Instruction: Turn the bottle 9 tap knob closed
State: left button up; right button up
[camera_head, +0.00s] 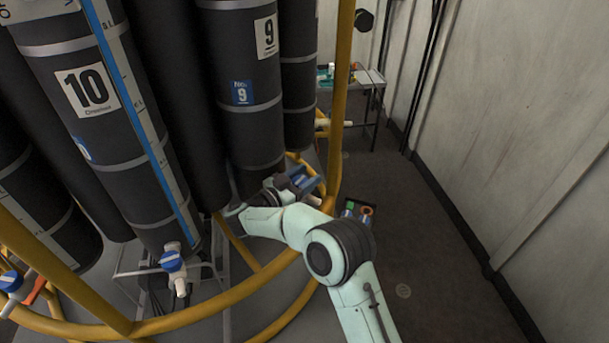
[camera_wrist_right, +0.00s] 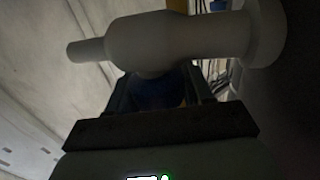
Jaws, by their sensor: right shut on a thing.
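Bottle 9 (camera_head: 250,130) is the dark cylinder with a white "9" label and a blue "9" label, upright inside the yellow frame. My right arm reaches to its lower end in the head view, and my wrist covers its tap there. In the right wrist view, the tap's pale body (camera_wrist_right: 165,42) lies across the top, with its narrow spout to the left. Below it, the dark blue tap knob (camera_wrist_right: 157,92) sits between the fingers of my right gripper (camera_wrist_right: 158,96), which is shut on it. This view is dark, so the knob's exact angle is unclear. My left gripper is not in view.
Bottle 10 (camera_head: 95,110) stands to the left, with its own blue-knobbed tap (camera_head: 172,262) below. The yellow tube frame (camera_head: 215,297) curves around the bottles, close to my right arm. A small table (camera_head: 367,80) stands behind. The floor at right (camera_head: 445,270) is mostly clear, beside a pale wall.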

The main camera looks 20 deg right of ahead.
jog(key=shift+d+r, duration=0.1)
jog(key=shift+r, duration=0.15)
jog(key=o, duration=1)
jog(key=shift+f, duration=0.1)
jog(key=shift+c, duration=0.2)
jog(key=shift+s+a+f, duration=0.1)
jog(key=shift+a, duration=0.35)
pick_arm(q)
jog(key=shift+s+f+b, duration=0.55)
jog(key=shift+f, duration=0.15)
pick_arm(e)
jog(key=v, duration=0.6)
jog(key=shift+a, duration=0.3)
jog(key=shift+s, duration=0.15)
